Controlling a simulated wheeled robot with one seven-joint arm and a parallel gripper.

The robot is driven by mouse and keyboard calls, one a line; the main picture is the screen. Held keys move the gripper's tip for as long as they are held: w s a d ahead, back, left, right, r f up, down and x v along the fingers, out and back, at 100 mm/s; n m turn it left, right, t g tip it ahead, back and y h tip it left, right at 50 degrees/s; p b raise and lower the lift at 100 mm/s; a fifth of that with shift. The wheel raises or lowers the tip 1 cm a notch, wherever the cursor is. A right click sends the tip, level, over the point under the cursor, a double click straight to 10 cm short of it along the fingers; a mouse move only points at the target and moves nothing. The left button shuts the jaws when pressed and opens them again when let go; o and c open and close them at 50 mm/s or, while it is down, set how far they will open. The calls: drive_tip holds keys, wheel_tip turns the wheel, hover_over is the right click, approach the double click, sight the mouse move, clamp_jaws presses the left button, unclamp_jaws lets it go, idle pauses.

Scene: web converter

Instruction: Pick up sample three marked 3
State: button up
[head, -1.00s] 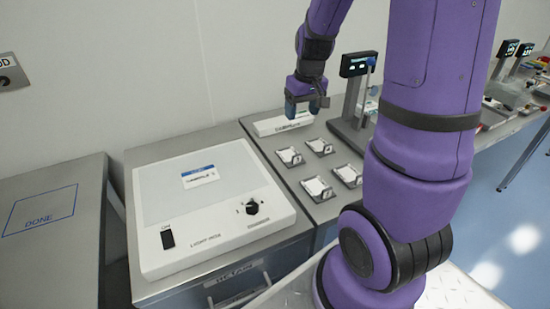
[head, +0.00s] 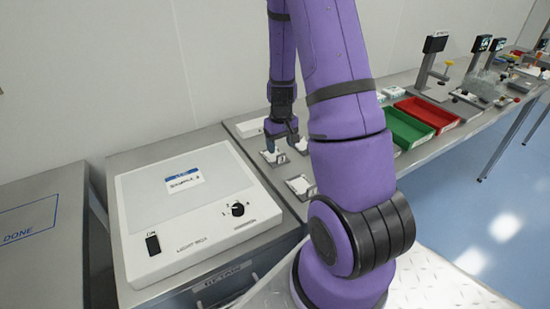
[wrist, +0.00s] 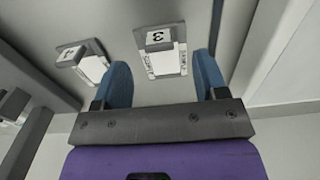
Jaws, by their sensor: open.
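In the wrist view, a small grey holder marked 3 (wrist: 160,37) has a white sample card (wrist: 164,63) with printed edges. The card lies between the two blue fingers of my gripper (wrist: 162,68), which are open and hold nothing. A finger stands to each side of the card, apart from it as far as I can see. In the head view, my gripper (head: 283,141) is low over the back holders on the steel bench; the number there is too small to read, and the arm hides part of the group.
A neighbouring holder marked 1 (wrist: 70,54) with its card is left of it in the wrist view. The light box (head: 190,205) with a labelled card (head: 184,181) stands left. Green (head: 405,130) and red (head: 428,113) trays lie right. The DONE area (head: 28,222) is far left.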

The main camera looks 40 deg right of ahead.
sight(281, 155)
drive_tip(key=shift+d+f, duration=0.1)
drive_tip(key=shift+f, duration=2.55)
drive_tip(key=c, duration=1)
drive_tip(key=shift+r, duration=0.2)
